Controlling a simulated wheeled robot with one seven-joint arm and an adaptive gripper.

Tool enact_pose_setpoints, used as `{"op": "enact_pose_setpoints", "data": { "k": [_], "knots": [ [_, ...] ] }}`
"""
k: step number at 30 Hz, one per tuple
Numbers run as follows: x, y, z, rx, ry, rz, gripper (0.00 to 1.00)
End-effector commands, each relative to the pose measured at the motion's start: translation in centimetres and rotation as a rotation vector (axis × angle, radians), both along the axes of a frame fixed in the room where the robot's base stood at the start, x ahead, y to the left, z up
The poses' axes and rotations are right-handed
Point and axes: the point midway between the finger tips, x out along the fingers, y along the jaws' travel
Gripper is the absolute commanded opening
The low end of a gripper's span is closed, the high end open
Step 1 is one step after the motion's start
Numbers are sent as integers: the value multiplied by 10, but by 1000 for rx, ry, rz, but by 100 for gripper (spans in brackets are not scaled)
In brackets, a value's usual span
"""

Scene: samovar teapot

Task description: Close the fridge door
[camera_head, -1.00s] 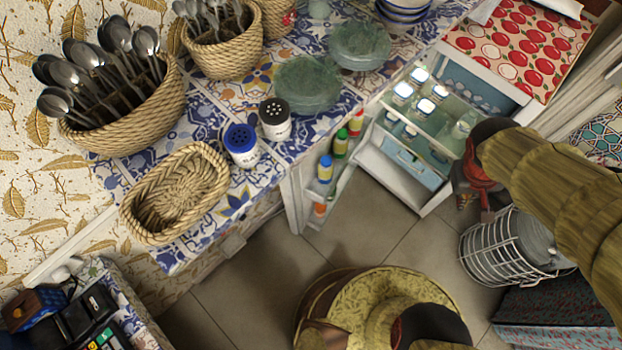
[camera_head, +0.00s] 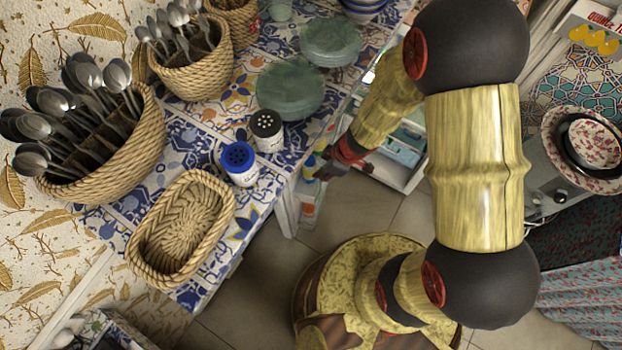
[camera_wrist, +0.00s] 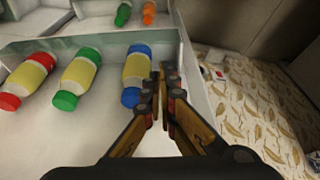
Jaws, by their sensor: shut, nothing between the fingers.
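The fridge (camera_head: 408,183) stands open under the counter and is partly hidden behind my arm. Its white door (camera_head: 287,212) stands swung out to the left. My gripper (camera_head: 325,170) is at the door's shelf side, shut and empty. In the wrist view my gripper (camera_wrist: 165,92) points at the door shelf (camera_wrist: 30,135), beside a bottle with a blue cap (camera_wrist: 137,72) and close to the shelf's right side wall (camera_wrist: 192,60). I cannot tell whether the fingers touch the door. Bottles with green (camera_wrist: 78,78) and red (camera_wrist: 28,80) caps lie to the left.
The tiled counter (camera_head: 215,135) holds a wicker basket (camera_head: 182,230), spoon baskets (camera_head: 100,150), shakers (camera_head: 240,163) and green dishes (camera_head: 290,88). A plate stack (camera_head: 590,145) is at the right. Some floor (camera_head: 350,210) is clear before the fridge.

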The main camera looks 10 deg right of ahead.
Motion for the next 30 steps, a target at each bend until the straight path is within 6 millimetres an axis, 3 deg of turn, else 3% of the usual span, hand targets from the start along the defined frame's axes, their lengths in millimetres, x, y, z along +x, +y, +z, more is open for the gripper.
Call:
{"op": "enact_pose_setpoints", "data": {
  "k": [18,30],
  "knots": [
    [12,23,-79,-4,-3,0,0],
    [15,28,-93,-4,-3,-2,0]
  ]
}}
